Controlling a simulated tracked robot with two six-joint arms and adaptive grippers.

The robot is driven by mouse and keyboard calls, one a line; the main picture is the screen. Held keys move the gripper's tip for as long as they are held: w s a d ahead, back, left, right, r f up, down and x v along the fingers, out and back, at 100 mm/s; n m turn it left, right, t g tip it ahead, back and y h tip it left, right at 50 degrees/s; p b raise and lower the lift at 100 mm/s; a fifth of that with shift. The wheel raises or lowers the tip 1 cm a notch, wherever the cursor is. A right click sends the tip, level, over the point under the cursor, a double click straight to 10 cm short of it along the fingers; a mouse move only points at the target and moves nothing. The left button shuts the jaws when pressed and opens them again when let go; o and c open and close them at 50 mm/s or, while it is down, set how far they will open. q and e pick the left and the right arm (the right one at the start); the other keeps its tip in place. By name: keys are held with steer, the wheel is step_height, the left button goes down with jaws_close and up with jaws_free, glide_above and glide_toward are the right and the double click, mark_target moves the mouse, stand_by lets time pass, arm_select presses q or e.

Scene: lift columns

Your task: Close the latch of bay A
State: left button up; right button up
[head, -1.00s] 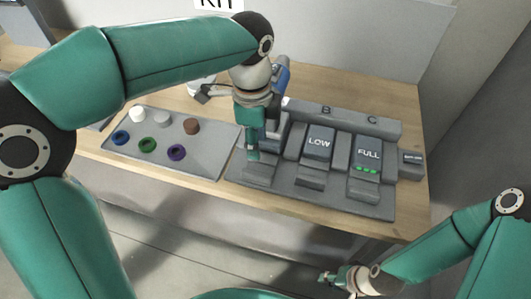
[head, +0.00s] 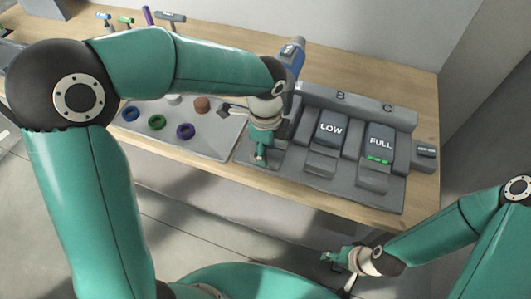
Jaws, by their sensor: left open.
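The grey charging station (head: 290,182) stands on the wooden bench with bays marked B and C in view. Bay A, at its left end, is mostly hidden behind my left gripper (head: 261,160) and wrist. My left gripper is open and points down at the front of bay A, over the latch there. Whether it touches the latch I cannot tell. The bay B latch (head: 322,165) and bay C latch (head: 373,178) are grey flaps in front of their batteries. My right gripper (head: 333,256) is low in front of the bench, away from the station; its jaws are too small to read.
Bay B holds a battery marked LOW (head: 331,130), bay C one marked FULL (head: 380,143) with green lights. A grey tray (head: 215,145) with coloured rings and caps lies left. A blue tool (head: 292,55) stands behind bay A. A small labelled box (head: 426,155) sits right.

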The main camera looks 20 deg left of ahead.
arm_select(q)
steer(key=shift+f, duration=1.25)
jaws_close()
